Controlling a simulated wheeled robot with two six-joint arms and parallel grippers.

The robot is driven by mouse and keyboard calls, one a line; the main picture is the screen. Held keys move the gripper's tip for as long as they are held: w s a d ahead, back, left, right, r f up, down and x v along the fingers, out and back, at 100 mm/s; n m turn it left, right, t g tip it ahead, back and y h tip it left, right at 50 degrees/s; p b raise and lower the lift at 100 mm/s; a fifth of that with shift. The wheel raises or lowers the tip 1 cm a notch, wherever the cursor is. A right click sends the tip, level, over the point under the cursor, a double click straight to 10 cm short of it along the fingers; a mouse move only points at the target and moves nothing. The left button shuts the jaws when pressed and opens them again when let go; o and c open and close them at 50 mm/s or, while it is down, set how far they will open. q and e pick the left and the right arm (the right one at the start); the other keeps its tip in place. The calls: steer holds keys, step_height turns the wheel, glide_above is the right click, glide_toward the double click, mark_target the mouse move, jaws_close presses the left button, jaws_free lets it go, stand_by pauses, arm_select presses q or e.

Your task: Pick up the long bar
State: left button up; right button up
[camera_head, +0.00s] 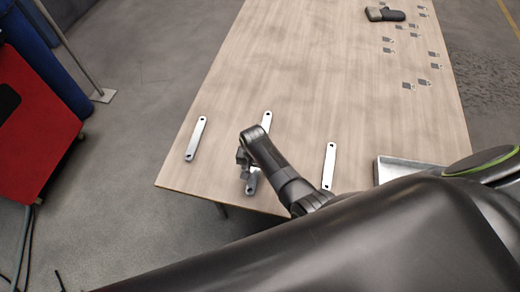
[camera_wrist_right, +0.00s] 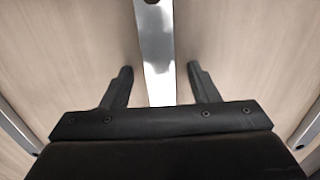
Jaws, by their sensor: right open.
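The long bar (camera_head: 266,120) is a flat galvanized strip with a hole near its end, lying on the wooden table in the middle of three bars. My right gripper (camera_head: 244,162) is over it and hides its middle part in the head view. In the right wrist view the bar (camera_wrist_right: 156,45) runs between the two open fingers of the gripper (camera_wrist_right: 160,72), with a gap on each side. The fingers do not touch it. My left gripper is not in view.
A shorter bar lies to the left (camera_head: 196,139) and another to the right (camera_head: 329,166). A metal tray (camera_head: 384,170) stands at the table's right. Several small brackets (camera_head: 408,86) and a dark tool (camera_head: 385,14) lie at the far end. The table's middle is clear.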

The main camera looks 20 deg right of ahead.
jaws_close()
steer(key=shift+r, duration=0.15)
stand_by(0.4)
